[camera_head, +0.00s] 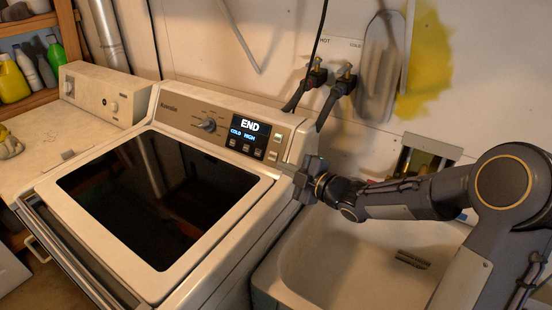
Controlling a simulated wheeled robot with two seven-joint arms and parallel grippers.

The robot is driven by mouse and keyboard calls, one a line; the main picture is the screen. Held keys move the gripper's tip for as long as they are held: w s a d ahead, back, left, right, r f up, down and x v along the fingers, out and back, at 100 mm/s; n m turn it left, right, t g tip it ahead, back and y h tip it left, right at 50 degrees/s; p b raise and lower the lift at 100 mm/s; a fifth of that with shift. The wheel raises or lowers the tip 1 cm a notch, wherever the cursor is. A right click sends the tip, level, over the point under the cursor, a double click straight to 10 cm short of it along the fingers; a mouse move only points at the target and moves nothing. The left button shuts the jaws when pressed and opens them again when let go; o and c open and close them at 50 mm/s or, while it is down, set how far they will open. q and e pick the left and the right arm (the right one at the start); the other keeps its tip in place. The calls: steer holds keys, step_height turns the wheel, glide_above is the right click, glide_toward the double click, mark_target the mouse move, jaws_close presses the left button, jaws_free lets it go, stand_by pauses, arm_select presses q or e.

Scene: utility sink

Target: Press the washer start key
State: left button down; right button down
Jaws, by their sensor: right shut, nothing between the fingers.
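The washer (100,222) is a cream top-loader with a dark glass lid, and the lid is closed. Its control panel (180,112) has a knob (208,125) and a lit display (247,130) reading "END", "COLD" and "HIGH". A column of small keys (277,144) sits right of the display, with more buttons under the display. The key labels are too small to read, so I cannot tell which is start. My right gripper (304,178) is shut and empty, just right of the panel's right end. Whether it touches the washer is unclear. My left gripper is out of view.
A white utility sink (335,255) stands right of the washer, below my right arm. Hose taps (345,80) and dark hoses are on the wall behind. A second cream machine (105,92) and shelves with bottles (12,80) are at left.

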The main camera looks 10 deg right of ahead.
mark_target(276, 171)
steer(key=p+x, duration=0.1)
steer(key=x, duration=0.5)
steer(key=shift+w+d+f+p, duration=0.4)
steer(key=shift+w, duration=0.2)
steer(key=shift+w+d+f+p, duration=0.4)
steer(key=shift+w, duration=0.2)
steer(key=shift+w+d+f, duration=0.25)
steer(key=shift+d+f, duration=0.05)
